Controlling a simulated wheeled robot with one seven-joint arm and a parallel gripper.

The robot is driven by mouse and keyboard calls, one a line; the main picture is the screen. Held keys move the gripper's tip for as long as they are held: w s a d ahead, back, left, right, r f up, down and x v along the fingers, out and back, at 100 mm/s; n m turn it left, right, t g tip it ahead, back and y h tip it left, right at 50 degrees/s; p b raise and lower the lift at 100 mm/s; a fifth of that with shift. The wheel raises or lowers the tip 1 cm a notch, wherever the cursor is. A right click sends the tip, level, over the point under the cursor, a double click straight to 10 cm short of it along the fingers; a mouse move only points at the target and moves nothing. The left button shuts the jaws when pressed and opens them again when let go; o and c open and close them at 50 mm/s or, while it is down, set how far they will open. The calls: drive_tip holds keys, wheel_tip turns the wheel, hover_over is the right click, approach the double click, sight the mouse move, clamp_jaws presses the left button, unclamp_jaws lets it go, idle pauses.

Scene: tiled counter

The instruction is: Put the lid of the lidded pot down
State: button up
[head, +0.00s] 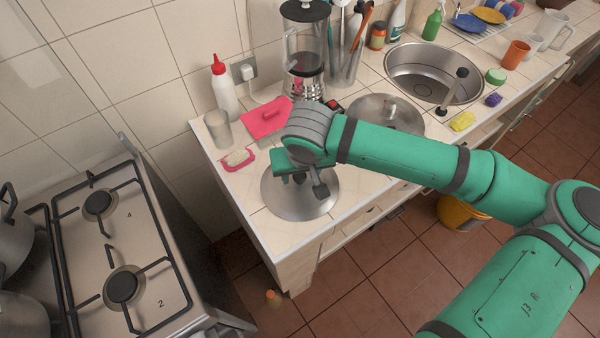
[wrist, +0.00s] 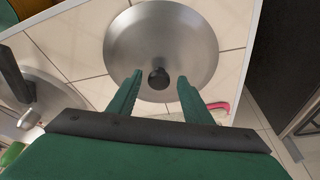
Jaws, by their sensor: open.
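A round grey metal lid (head: 290,205) with a black knob lies flat on the tiled counter near its left front corner. In the wrist view the lid (wrist: 190,40) fills the upper middle, with its knob (wrist: 158,78) showing between the fingertips. My gripper (head: 302,182) hangs above the lid and hides part of it in the head view. In the wrist view my gripper (wrist: 159,82) is open, its two green fingers apart on either side of the knob, with gaps to both. A second round metal piece (head: 370,103) lies behind my arm, partly hidden; I cannot tell whether it is the pot.
A pink cutting board (head: 264,118), a brush (head: 238,159), a metal cup (head: 217,128) and a white bottle (head: 225,92) stand behind the lid. A blender (head: 303,50) and sink (head: 420,62) are farther back. The stove (head: 100,250) is left, across a gap.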

drive_tip(key=v, duration=1.2)
drive_tip(key=shift+r, duration=0.15)
